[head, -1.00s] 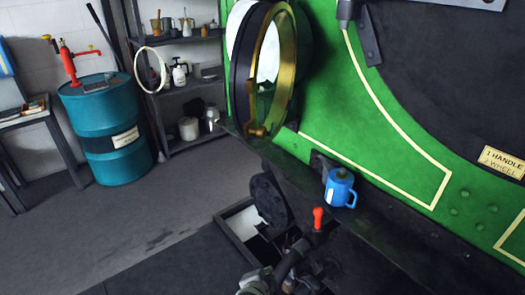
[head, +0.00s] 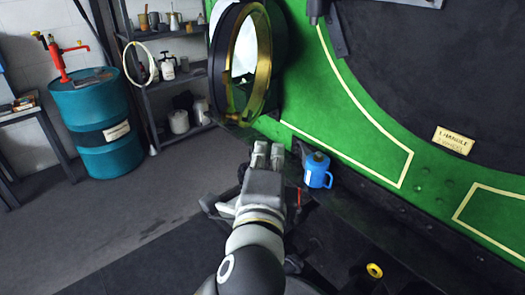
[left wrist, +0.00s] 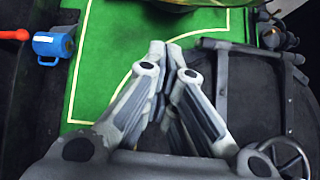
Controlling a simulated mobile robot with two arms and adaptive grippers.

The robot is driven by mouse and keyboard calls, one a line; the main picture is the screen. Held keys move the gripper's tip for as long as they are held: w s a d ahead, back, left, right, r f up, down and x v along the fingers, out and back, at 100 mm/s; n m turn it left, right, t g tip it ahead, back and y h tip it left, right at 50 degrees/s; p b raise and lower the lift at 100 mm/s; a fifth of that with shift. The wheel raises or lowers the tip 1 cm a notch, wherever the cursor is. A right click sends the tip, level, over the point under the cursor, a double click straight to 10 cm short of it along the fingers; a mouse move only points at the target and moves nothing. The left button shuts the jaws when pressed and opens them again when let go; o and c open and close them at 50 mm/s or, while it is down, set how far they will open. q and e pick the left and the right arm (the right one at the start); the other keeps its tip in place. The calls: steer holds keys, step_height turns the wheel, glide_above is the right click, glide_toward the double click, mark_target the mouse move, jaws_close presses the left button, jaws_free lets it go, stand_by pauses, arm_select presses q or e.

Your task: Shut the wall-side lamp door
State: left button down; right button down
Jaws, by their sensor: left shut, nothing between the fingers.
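The lamp with a brass-rimmed round door (head: 232,97) is at the top middle of the head view, against the green panel. The brass ring stands at a steep angle, with a dark ring at its left and a dark round housing (head: 283,60) behind it at right. I cannot tell exactly how far the door is open. My left gripper (head: 268,146) is shut and empty, below the lamp and apart from it in the picture. In the left wrist view its fingers (left wrist: 168,48) are together, below a brass-coloured edge (left wrist: 185,4) at the top.
A blue can (head: 317,172) stands on the dark ledge just right of my left gripper. A red-tipped handle (left wrist: 14,34) shows in the left wrist view. A teal drum (head: 96,115) and a grey shelf (head: 182,78) are at left. The floor between is clear.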

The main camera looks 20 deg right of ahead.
arm_select(q)
steer(key=w+p, duration=0.4)
steer(key=w, duration=0.4)
steer(key=shift+w+r, duration=0.25)
steer(key=shift+w, duration=0.05)
